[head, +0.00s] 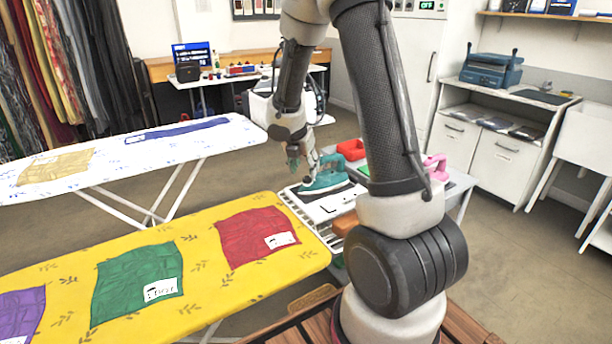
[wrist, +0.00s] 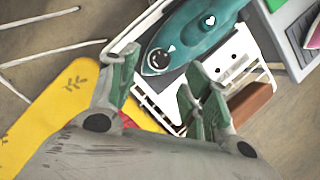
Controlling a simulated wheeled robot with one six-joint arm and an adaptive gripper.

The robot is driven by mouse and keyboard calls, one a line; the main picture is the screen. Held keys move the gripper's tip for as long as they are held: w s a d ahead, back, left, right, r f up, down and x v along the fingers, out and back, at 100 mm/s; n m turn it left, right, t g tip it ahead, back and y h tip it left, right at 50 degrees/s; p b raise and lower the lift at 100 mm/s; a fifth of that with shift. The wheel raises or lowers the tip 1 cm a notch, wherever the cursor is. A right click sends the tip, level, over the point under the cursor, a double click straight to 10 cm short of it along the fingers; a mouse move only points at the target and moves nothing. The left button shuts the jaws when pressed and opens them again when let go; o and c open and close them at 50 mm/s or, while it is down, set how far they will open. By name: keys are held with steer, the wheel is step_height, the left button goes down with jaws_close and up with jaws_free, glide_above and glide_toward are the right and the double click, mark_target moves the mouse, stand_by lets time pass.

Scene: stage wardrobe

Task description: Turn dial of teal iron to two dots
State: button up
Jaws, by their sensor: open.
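The teal iron (head: 326,175) rests on a white rack at the end of the yellow ironing board, in the middle of the head view. In the wrist view the iron (wrist: 195,35) lies at the top, with a round dark dial (wrist: 158,58) near its left end. The dial's dot marks are too small to read. My gripper (head: 300,170) is just left of the iron in the head view. In the wrist view my gripper (wrist: 160,90) is open and empty, its green-padded fingers spread below the dial and apart from it.
The yellow ironing board (head: 205,220) carries folded red, green and purple cloths. A red item (head: 350,149) and a pink iron (head: 436,166) stand on the table behind. Floor is free at right.

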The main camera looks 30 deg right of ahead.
mark_target(307, 178)
steer(key=shift+x, duration=2.35)
steer(key=c, duration=1.1)
